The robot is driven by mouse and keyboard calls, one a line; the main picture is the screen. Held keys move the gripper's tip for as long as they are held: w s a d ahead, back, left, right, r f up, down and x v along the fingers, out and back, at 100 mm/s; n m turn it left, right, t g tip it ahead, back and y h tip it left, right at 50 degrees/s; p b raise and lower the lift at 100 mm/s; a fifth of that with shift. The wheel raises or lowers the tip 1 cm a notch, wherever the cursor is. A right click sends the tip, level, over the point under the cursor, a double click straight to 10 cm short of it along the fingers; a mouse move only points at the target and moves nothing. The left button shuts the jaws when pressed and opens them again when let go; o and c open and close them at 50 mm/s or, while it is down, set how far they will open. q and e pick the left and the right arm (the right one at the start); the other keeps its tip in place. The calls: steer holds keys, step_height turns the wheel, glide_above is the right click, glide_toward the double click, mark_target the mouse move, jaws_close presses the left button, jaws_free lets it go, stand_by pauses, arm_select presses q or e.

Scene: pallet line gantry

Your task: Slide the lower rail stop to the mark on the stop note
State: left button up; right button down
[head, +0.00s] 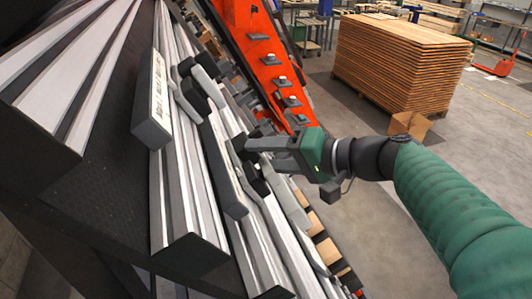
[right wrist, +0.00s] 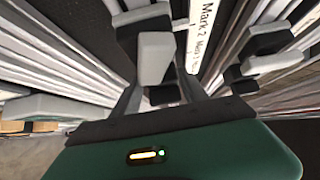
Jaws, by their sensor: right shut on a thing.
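My right gripper (head: 247,152) reaches in from the right and is shut on the grey and black lower rail stop (head: 262,187). In the right wrist view, the stop's light grey block (right wrist: 157,58) stands between the fingers of my right gripper (right wrist: 160,85). A dark scale bar (head: 222,168) with a pale strip runs along the rail beside this stop. In the right wrist view, a white label (right wrist: 194,32) reads "Mark 2" and more text, partly cut off. I cannot make out a stop note. My left gripper is out of view.
Another grey and black stop (head: 196,88) sits higher up beside a second dark scale bar (head: 152,110). Long metal rails (head: 178,200) fill the left. An orange beam (head: 262,62) rises behind. A wood stack (head: 395,62) stands on open floor at the back right.

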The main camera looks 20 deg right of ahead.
arm_select(q)
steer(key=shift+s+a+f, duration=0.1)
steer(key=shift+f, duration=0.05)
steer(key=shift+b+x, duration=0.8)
steer(key=shift+b, duration=0.05)
arm_select(e)
steer(key=w, duration=1.2)
steer(key=shift+w+r, duration=0.2)
steer(key=shift+w, duration=0.05)
steer(key=shift+d, duration=0.1)
